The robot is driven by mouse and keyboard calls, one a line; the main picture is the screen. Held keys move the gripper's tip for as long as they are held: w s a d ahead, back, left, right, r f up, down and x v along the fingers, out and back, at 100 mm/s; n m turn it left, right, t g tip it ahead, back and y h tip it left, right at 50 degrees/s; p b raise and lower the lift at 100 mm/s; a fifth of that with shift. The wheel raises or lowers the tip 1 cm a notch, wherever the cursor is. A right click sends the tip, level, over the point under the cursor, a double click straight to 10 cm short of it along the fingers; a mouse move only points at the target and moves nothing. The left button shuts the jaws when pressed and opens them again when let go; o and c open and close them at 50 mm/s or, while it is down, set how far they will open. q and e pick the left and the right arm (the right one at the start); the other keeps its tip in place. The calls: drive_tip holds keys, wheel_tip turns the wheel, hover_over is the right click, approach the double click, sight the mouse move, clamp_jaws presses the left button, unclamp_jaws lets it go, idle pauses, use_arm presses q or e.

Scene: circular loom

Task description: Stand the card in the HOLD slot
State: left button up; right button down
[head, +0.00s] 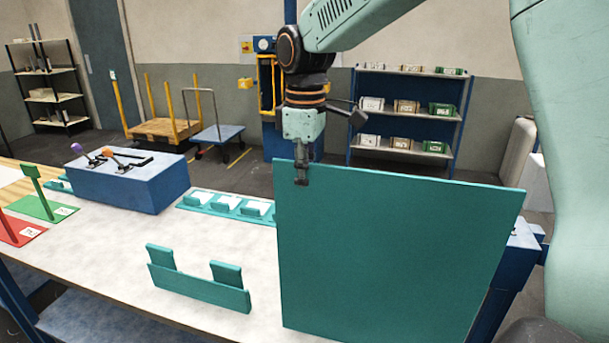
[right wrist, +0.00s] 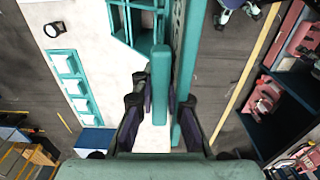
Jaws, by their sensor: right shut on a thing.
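My right gripper (head: 302,178) is at the top left of a large upright teal panel (head: 400,255), with a dark finger showing in front of it. In the right wrist view, my right gripper (right wrist: 166,105) is shut around a narrow teal piece seen edge-on, which I take for the card (right wrist: 161,80). The panel (right wrist: 188,45) runs close beside the card; I cannot tell whether they touch. In the head view the panel hides the card. No HOLD label is readable. A teal holder with two raised tabs (head: 205,288) stands on the table. My left gripper is not in view.
A teal compartment frame (right wrist: 137,30) lies near the panel. A teal tray with white pieces (head: 228,208), a blue lever box (head: 125,185), a green plate with an upright tag (head: 42,209) and a red plate (head: 20,230) are further left. Bare table surrounds the holder.

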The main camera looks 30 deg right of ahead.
drive_tip(key=shift+w+f, duration=0.15)
drive_tip(key=shift+f, duration=0.6)
idle(0.5)
drive_tip(key=shift+s, duration=0.2)
